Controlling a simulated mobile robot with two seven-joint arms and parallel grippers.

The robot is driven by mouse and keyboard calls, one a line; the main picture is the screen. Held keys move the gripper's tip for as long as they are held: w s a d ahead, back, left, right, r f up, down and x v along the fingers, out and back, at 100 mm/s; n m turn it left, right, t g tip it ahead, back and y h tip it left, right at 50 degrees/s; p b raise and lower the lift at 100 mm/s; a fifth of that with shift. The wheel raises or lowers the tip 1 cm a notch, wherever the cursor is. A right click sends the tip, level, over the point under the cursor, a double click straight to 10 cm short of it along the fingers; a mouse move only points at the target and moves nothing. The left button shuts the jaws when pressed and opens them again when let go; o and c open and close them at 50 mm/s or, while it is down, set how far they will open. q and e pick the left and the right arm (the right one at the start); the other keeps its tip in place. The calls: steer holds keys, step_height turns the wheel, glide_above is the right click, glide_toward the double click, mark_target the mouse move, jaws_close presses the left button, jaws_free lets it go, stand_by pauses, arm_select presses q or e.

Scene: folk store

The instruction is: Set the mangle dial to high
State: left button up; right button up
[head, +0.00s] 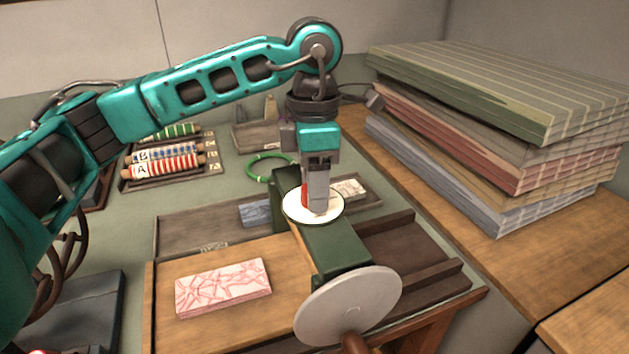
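The mangle (335,243) is a dark green machine on a wooden bed, with a large pale handwheel (350,305) at its near end. Its dial (293,209) is a white disc on top, with a red part (304,197) partly hidden by my fingers. The dial's marks and setting cannot be read. My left gripper (318,208) comes down from above, with its fingertips at the dial beside the red part. I cannot tell whether the fingers are closed on it. My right gripper is out of view.
A pink-patterned block (222,287) lies on the wooden bed left of the mangle. Stacked striped cloths (500,130) stand at the right. Lettered rolls (165,155) sit in a rack at the back left. A green ring (251,172) lies behind the mangle.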

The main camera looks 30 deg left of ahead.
arm_select(q)
steer(key=c, duration=0.8)
steer(key=shift+o, duration=0.2)
